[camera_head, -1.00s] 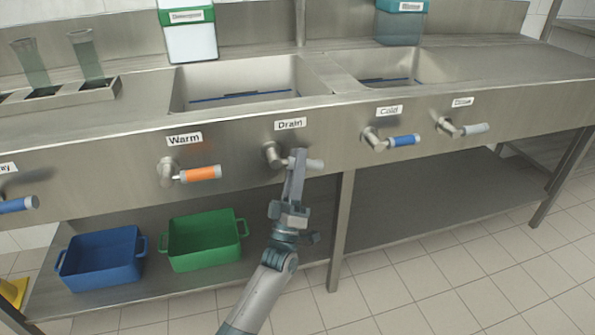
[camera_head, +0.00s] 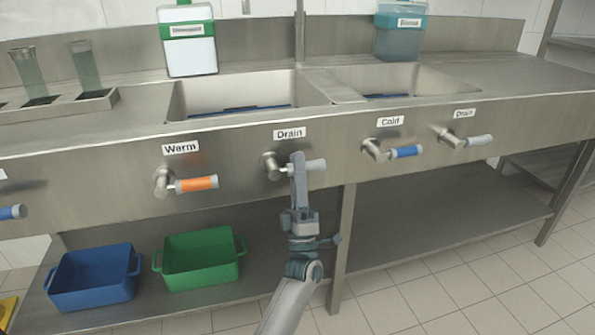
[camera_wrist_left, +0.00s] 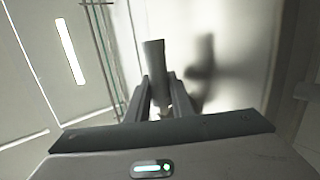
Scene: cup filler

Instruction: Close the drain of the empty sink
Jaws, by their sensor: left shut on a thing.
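My left gripper (camera_head: 299,160) is shut on the grey handle of the left drain lever (camera_head: 316,165), below the "Drain" label on the counter front. The lever's metal pivot (camera_head: 271,166) shows left of the fingers, and its handle points right, about level. In the left wrist view the handle (camera_wrist_left: 155,58) stands between the two fingers (camera_wrist_left: 161,98). The left sink (camera_head: 240,92) is above this lever; the right sink (camera_head: 440,82) has its own drain lever (camera_head: 478,140). A dark and blue strip shows low in each basin; I cannot tell what it is. My right gripper is out of view.
An orange warm lever (camera_head: 196,184) is to the left and a blue cold lever (camera_head: 405,152) to the right. A blue crate (camera_head: 93,290) and a green crate (camera_head: 200,272) sit on the lower shelf. A table leg (camera_head: 342,245) stands just right of my arm.

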